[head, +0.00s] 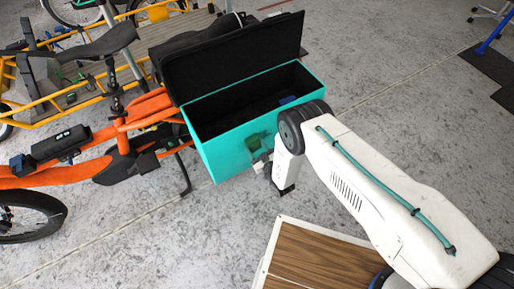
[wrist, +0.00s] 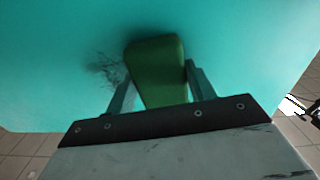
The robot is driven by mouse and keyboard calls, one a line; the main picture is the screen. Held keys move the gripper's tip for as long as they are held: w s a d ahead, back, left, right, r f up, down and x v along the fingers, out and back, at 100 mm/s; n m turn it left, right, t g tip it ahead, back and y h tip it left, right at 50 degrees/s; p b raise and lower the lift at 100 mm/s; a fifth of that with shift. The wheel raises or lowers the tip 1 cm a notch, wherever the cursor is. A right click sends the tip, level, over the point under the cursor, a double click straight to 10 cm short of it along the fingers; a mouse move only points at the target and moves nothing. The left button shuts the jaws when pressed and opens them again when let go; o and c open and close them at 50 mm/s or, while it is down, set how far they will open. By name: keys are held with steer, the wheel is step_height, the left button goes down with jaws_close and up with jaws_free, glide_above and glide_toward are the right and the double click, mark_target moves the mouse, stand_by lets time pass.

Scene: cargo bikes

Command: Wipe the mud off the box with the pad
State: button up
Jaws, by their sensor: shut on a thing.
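The teal box (head: 222,150) sits on the orange cargo bike, with its black lid (head: 235,62) open. My gripper (head: 262,160) is at the box's front wall. In the wrist view my gripper (wrist: 158,85) is shut on a green pad (wrist: 160,72), one finger on each side. The pad also shows in the head view (head: 257,141) against the teal wall. Its far end is at the wall with a dark shadow around it; I cannot tell whether it touches. A dark, streaky mud smear (wrist: 104,68) lies on the wall just left of the pad.
The orange bike (head: 100,160) stands left of the box, and a yellow-framed bike (head: 60,95) is behind it. A wood-topped surface with a white edge (head: 315,262) is at the bottom. Grey concrete floor (head: 390,70) is open to the right.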

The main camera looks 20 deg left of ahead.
mark_target(264, 133)
step_height(264, 133, up, 2)
steer(key=shift+w, duration=0.1)
steer(key=shift+w+d+f, duration=0.1)
steer(key=shift+w+d, duration=1)
steer(key=shift+w, duration=0.2)
steer(key=shift+w+d, duration=1.1)
steer(key=shift+w, duration=0.15)
steer(key=shift+w+d, duration=1)
steer(key=shift+d, duration=0.05)
steer(key=shift+s+a, duration=3.35)
steer(key=shift+s, duration=0.2)
